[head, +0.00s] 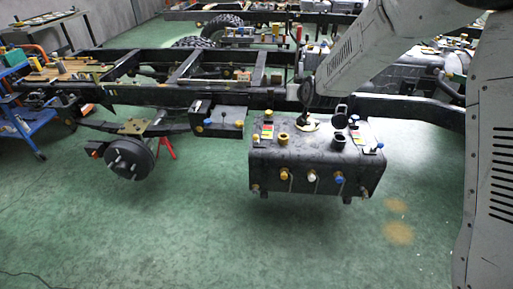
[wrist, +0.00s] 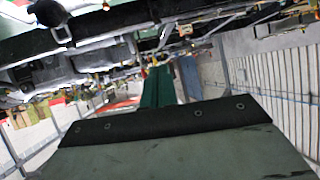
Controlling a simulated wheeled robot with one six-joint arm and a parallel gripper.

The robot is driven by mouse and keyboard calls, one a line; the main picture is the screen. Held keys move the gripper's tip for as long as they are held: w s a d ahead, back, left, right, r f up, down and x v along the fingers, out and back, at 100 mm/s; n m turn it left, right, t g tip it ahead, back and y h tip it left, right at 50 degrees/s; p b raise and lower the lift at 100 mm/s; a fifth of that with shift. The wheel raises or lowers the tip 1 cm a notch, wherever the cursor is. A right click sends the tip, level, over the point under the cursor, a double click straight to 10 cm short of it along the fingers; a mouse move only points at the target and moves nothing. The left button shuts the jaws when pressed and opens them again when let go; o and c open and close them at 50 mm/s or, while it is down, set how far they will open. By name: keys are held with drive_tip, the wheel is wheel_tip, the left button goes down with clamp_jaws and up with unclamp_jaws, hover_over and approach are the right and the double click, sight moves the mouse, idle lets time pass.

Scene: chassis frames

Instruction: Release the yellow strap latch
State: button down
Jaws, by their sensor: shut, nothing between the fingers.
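The black tank (head: 320,158) hangs on the near side of the chassis. Its front face has a row of yellow (head: 283,173), white (head: 312,176) and blue (head: 339,180) knob-like latches; the yellow one is leftmost of these three. I cannot tell for sure that it is the strap latch. A larger yellow cap (head: 283,139) is on the tank's top. My gripper (head: 308,100), dark and small in the head view, is shut and empty above the tank's top rear edge, apart from the yellow latch. The yellow latch is not identifiable in the wrist view.
The dark chassis rail (head: 400,108) runs behind the tank. A black box (head: 217,120) and a wheel hub (head: 129,158) are to the left. A blue cart (head: 20,125) stands far left. The green floor in front is clear.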

drive_tip(key=w+a+f+t, duration=0.2)
drive_tip(key=w+a+f, duration=0.1)
drive_tip(key=f, duration=0.2)
drive_tip(key=w+a+f+t, duration=0.1)
drive_tip(key=w+a+f, duration=0.2)
drive_tip(key=f, duration=0.3)
drive_tip(key=t+y, duration=0.1)
drive_tip(key=t, duration=0.4)
approach(256, 139)
drive_tip(key=w+d+r, duration=0.1)
drive_tip(key=r, duration=0.1)
drive_tip(key=s+f+n+t, duration=0.1)
drive_tip(key=s+f+t, duration=0.1)
drive_tip(key=s+f, duration=0.4)
drive_tip(key=shift+s+f, duration=0.4)
drive_tip(key=shift+f, duration=0.25)
drive_tip(key=x, duration=1.4)
drive_tip(key=shift+r, duration=0.25)
